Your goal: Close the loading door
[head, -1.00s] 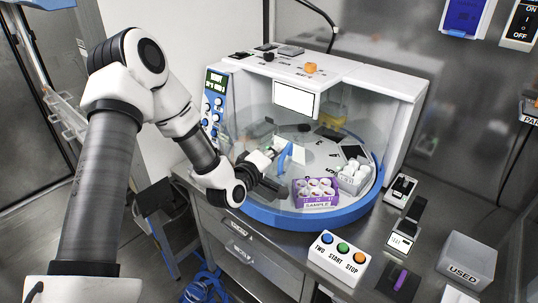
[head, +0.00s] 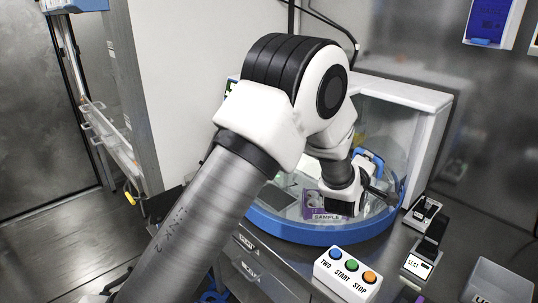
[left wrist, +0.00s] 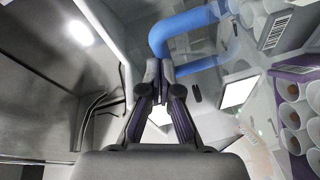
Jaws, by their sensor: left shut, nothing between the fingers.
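The loading door (head: 386,140) is a clear curved panel on the round front of the white machine; its edges are hard to make out. Its blue handle (head: 372,160) shows just behind my left gripper (head: 382,192), at the right part of the opening. In the left wrist view the handle (left wrist: 190,22) is a bent blue bar just beyond the fingertips of my left gripper (left wrist: 158,70). The fingers are shut and empty; I cannot tell if they touch the bar. My left arm hides much of the machine. My right gripper is out of view.
A purple sample rack (head: 322,217) sits inside, above the blue rim (head: 300,232). In front stand a button box (head: 346,275), a black-and-white device (head: 424,250) and a grey bin (head: 498,283). A steel wall (head: 480,120) rises at the right.

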